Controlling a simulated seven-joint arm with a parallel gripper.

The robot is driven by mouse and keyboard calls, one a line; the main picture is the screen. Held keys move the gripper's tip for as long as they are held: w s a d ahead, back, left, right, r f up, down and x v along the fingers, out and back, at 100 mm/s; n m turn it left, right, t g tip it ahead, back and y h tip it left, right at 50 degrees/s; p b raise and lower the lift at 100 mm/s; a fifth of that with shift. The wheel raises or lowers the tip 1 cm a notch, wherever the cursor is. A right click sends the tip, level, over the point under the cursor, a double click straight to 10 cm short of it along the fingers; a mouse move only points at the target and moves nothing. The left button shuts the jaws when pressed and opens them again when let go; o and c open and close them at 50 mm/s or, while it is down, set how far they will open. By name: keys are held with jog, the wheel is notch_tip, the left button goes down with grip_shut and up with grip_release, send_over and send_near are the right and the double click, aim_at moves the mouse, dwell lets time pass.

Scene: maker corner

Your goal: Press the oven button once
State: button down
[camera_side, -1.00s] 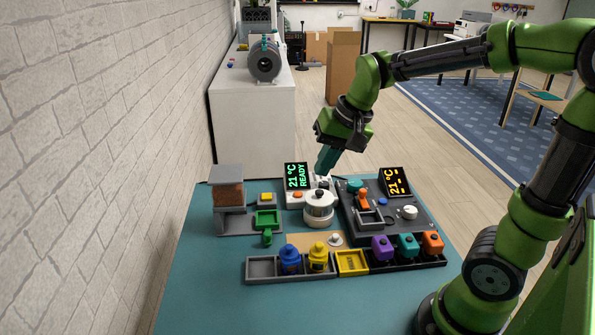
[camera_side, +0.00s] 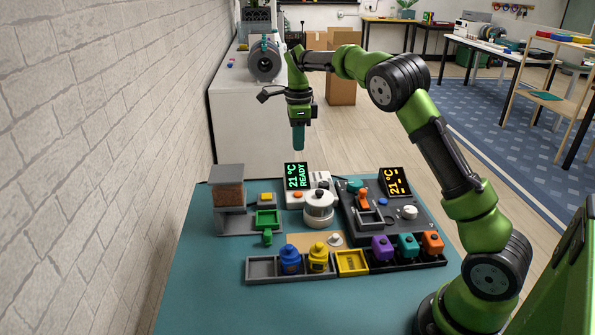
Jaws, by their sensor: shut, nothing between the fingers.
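My gripper (camera_side: 298,147) is shut and empty, pointing straight down in the air above the back of the bench, above the green "21 °C READY" display (camera_side: 296,176). That display stands on a white unit with an orange button (camera_side: 298,195) and a round white lidded vessel (camera_side: 319,206) beside it. To the right is a dark unit (camera_side: 410,228) with an orange "21 °C" display (camera_side: 395,181), a blue button (camera_side: 383,202) and a white knob (camera_side: 410,212). I cannot tell from labels which unit is the oven. My gripper touches no button.
A grey stand with a brown block (camera_side: 229,193), a yellow button box (camera_side: 266,199) and a green tray (camera_side: 267,219) are at left. A front rack (camera_side: 262,270) holds several coloured containers. The teal bench's front (camera_side: 320,310) is clear. A brick wall borders the left.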

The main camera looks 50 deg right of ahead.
aim_at(299, 194)
jog(key=shift+f, duration=0.1)
dwell(0.3)
notch_tip(299, 194, down, 14)
jog(key=shift+r, duration=0.1)
dwell(0.4)
jog(key=shift+s+f, duration=0.1)
jog(key=shift+f, duration=1.05)
jog(key=shift+a, duration=0.1)
notch_tip(299, 194, up, 15)
jog(key=shift+w+r, duration=0.15)
jog(key=shift+w, duration=0.15)
